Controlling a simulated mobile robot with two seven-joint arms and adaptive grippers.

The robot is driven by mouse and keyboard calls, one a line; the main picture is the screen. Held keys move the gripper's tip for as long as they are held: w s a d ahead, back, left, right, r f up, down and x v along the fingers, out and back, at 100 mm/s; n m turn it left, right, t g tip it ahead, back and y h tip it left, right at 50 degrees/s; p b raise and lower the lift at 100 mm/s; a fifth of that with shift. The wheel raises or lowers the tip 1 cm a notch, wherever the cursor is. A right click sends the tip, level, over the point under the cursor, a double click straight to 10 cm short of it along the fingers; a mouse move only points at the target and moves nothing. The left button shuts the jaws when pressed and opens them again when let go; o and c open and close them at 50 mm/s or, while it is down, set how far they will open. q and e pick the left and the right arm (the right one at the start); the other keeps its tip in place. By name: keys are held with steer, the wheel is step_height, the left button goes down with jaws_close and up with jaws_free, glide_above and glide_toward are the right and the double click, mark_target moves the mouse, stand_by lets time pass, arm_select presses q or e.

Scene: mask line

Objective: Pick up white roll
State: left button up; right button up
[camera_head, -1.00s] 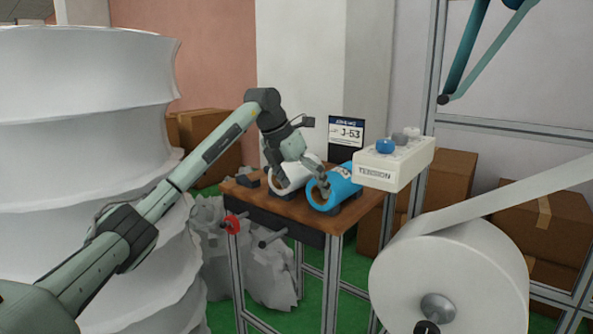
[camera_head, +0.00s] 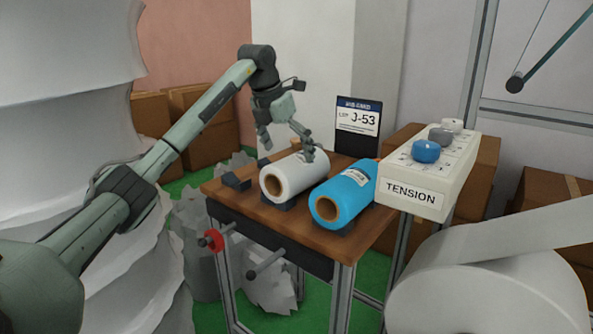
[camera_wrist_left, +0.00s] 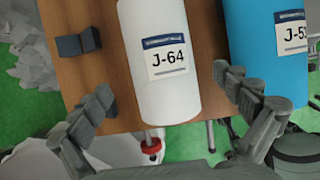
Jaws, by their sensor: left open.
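The white roll (camera_head: 293,179) lies on dark supports on a small wooden table (camera_head: 277,222). Its brown core faces forward. In the left wrist view the white roll (camera_wrist_left: 163,70) carries a label reading J-64. My left gripper (camera_head: 286,142) is open and empty, above the far part of the white roll. In the left wrist view its fingers (camera_wrist_left: 160,95) are spread, one on each side of the roll, apart from it. My right gripper is not in view.
A blue roll (camera_head: 345,195) lies just right of the white one, close to the right finger. A J-53 sign (camera_head: 357,125) stands behind. A TENSION control box (camera_head: 430,177) is at the right. An empty dark support (camera_head: 236,182) sits at the left.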

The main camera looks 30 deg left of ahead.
arm_select(q)
steer(key=shift+x, duration=0.85)
steer(key=shift+w+d+f, duration=0.15)
steer(key=shift+f, duration=0.2)
steer(key=x, duration=0.3)
steer(key=shift+w+f+p, duration=0.3)
steer(key=shift+w+f, duration=0.1)
steer(key=shift+f, duration=0.1)
steer(key=c, duration=0.5)
steer(key=shift+r, duration=0.1)
steer(key=c, duration=0.9)
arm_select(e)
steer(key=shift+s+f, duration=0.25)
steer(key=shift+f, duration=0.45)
